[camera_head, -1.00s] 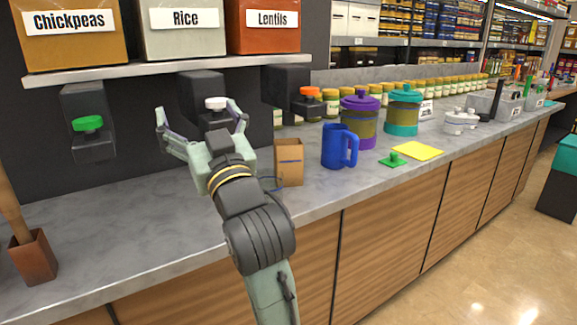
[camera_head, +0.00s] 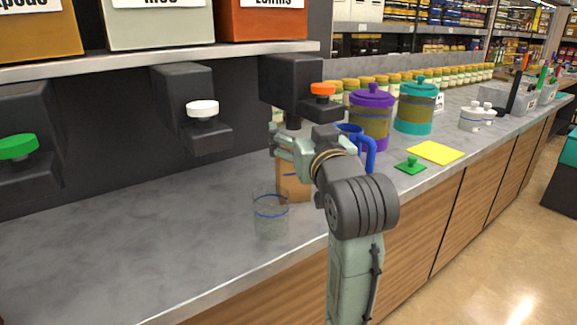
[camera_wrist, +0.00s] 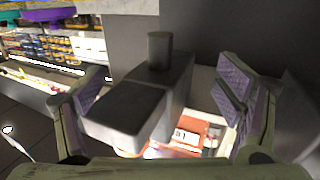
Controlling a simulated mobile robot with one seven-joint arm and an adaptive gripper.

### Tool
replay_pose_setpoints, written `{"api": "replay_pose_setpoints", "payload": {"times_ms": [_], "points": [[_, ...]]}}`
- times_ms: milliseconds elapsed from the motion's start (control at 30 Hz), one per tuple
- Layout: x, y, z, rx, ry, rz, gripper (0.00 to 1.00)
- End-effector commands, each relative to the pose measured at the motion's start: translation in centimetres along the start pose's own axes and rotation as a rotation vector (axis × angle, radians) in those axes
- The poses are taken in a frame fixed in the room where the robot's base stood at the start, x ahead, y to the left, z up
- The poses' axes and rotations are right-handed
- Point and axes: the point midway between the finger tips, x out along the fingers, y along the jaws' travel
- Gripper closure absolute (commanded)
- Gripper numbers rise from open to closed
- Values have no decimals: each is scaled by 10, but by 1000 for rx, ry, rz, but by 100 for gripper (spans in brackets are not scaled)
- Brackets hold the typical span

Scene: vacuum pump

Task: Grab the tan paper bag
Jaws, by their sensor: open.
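The tan paper bag (camera_head: 295,188) stands on the grey counter. My gripper and wrist cover its upper part in the head view. My gripper (camera_head: 283,141) is above and in front of the bag, near the dispenser with the orange knob. In the wrist view, my gripper (camera_wrist: 163,95) has its two fingers wide apart with nothing held. The dark dispenser body (camera_wrist: 135,105) fills the space beyond them. I cannot make out the bag in the wrist view.
A clear glass (camera_head: 270,215) stands just left of the bag. A blue pitcher (camera_head: 370,152) is behind my wrist, partly hidden. Black dispensers with an orange knob (camera_head: 323,89) and a white knob (camera_head: 202,109) overhang the counter. The counter's left part is clear.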

Motion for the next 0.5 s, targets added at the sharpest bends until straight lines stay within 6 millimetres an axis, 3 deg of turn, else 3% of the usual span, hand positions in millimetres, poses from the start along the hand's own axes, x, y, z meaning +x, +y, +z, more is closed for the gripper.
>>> {"api": "replay_pose_setpoints", "payload": {"times_ms": [167,500], "points": [[0,0,16,2,-3,0,14],[0,0,75,2,-3,-1,14]]}}
